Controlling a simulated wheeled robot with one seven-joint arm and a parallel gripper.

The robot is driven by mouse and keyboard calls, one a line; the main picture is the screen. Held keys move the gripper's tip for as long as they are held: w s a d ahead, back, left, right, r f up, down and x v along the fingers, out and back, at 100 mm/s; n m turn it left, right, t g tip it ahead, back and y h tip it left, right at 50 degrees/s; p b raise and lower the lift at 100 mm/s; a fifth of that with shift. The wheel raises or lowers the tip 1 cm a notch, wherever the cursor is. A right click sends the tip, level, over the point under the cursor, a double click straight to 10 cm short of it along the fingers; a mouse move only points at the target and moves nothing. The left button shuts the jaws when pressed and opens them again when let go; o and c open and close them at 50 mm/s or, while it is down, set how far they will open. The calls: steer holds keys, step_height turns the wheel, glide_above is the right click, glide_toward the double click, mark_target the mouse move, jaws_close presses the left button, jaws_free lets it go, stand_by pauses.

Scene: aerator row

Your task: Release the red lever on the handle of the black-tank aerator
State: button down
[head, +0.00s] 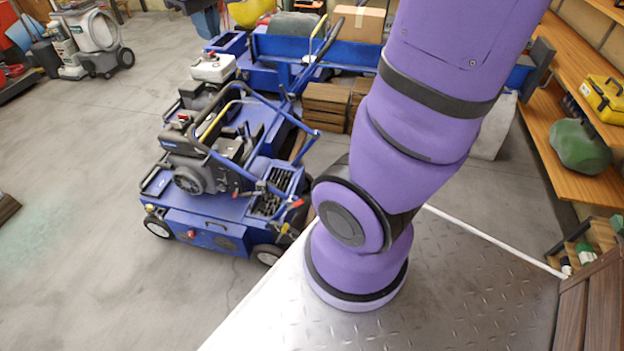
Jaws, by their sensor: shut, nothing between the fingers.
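The nearest aerator (215,228) is a blue wheeled machine left of centre in the head view. Its engine and tank (180,137) are black. Its blue tube handle (262,185) folds over the deck, with a yellow bar (212,122) along it. A small red part (296,204) shows at the machine's right side by the handle; I cannot tell whether it is the lever or how it is set. My gripper is out of view; my purple arm rises past the top edge, right of the machine.
A second blue aerator with a white tank (213,67) stands close behind. Wooden crates (326,105) and a blue cart (310,48) are beyond it. Wooden shelves (568,125) with a yellow toolbox (604,98) line the right.

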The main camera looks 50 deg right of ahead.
steer(key=s+a+r+t, duration=0.1)
steer(key=s+a+r, duration=0.1)
steer(key=s, duration=0.4)
steer(key=m+t+y, duration=0.2)
steer(key=m+y, duration=0.9)
steer(key=m, duration=0.6)
glide_above(295, 205)
step_height(295, 205, down, 30)
steer(key=s+d+f+m+t, duration=0.2)
steer(key=s+d+f+m, duration=0.1)
steer(key=f, duration=0.4)
steer(key=s+d+f+m+t, duration=0.2)
steer(key=f+m, duration=0.1)
steer(key=f, duration=0.3)
steer(key=s+d+f+m+t, duration=0.2)
steer(key=s+d+f+m, duration=0.1)
steer(key=f, duration=0.4)
steer(key=s+a+f+m+t+h, duration=0.1)
steer(key=s+f+m+t+h, duration=0.25)
steer(key=f, duration=0.55)
steer(key=s+a+f+m+h, duration=0.25)
steer(key=s+f+m, duration=0.35)
steer(key=f, duration=0.4)
steer(key=w+a, duration=0.2)
steer(key=w, duration=0.9)
steer(key=shift+w+f+n+h, duration=0.25)
steer(key=shift+f+n+h, duration=0.05)
steer(key=shift+f+n, duration=0.15)
